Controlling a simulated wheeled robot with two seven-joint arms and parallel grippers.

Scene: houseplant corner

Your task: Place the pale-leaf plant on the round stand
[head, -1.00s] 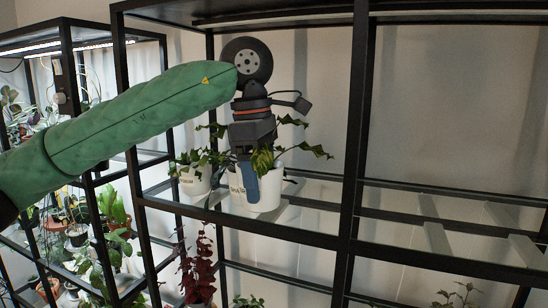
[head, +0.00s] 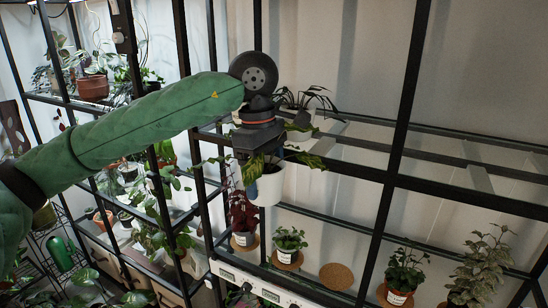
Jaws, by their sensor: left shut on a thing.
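My left gripper (head: 257,168) is shut on a white pot (head: 270,188) with a plant of green and yellowish leaves (head: 308,159). It holds the pot upright in the air in front of the rack, above the lower shelf. The gripper hides part of the plant and the pot's left side. A bare round cork-coloured stand (head: 337,276) lies on the lower shelf, below and to the right of the held pot. My right gripper is not in view.
On the lower shelf, a dark red plant (head: 243,215) and a small green plant (head: 290,240) stand left of the round stand. A green plant (head: 405,270) and a tall greyish-leaved plant (head: 482,262) stand right. A black rack post (head: 388,190) rises near the stand.

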